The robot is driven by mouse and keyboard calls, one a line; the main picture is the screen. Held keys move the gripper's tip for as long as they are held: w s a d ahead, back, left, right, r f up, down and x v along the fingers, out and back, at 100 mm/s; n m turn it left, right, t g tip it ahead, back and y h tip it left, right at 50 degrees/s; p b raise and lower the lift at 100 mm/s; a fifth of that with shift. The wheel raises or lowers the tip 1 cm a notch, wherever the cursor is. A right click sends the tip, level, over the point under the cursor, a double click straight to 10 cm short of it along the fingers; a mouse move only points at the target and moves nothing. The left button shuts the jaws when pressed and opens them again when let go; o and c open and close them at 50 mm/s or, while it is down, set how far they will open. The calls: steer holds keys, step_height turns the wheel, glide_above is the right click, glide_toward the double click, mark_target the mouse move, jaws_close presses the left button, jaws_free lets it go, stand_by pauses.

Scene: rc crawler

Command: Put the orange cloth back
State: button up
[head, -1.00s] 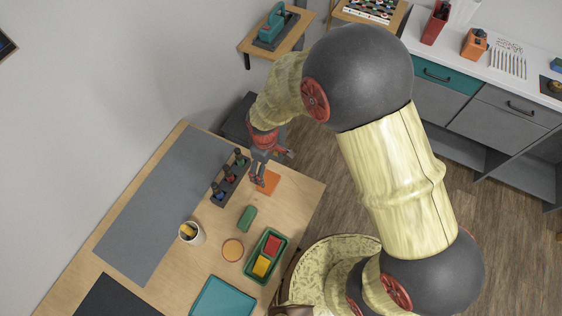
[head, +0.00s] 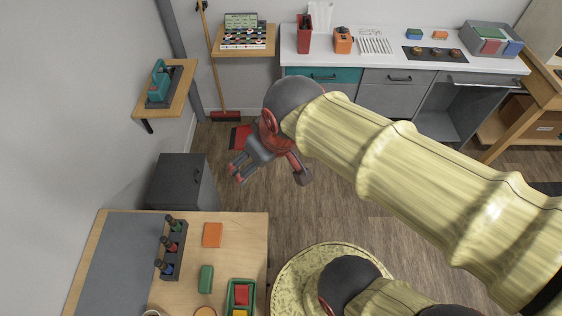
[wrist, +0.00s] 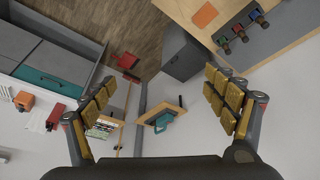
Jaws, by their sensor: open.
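The orange cloth (head: 212,235) lies flat as a small square on the wooden table, right of a dark rack of bottles. It also shows at the top of the wrist view (wrist: 205,14). My gripper (head: 236,175) is raised above the floor beyond the table's far edge, apart from the cloth. Its fingers are spread wide in the wrist view (wrist: 160,105), with nothing held between them.
The bottle rack (head: 172,250), a green block (head: 205,279) and a green tray (head: 254,292) are on the table. A dark cabinet (head: 182,183) stands behind it. A wall shelf (head: 178,92) and white counter (head: 380,62) lie farther back. Floor between is open.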

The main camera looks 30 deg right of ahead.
steer(key=shift+m+t, duration=0.4)
steer(key=shift+m, duration=0.5)
steer(key=s, duration=0.1)
steer(key=s+d+r, duration=0.1)
steer(key=s, duration=0.1)
steer(key=s+d+r, duration=0.1)
steer(key=shift+s+d+r, duration=0.1)
steer(key=shift+s+d, duration=0.05)
steer(key=shift+s, duration=0.1)
step_height(320, 180, down, 6)
steer(key=b, duration=0.5)
steer(key=shift+r+b, duration=0.15)
steer(key=shift+b, duration=0.2)
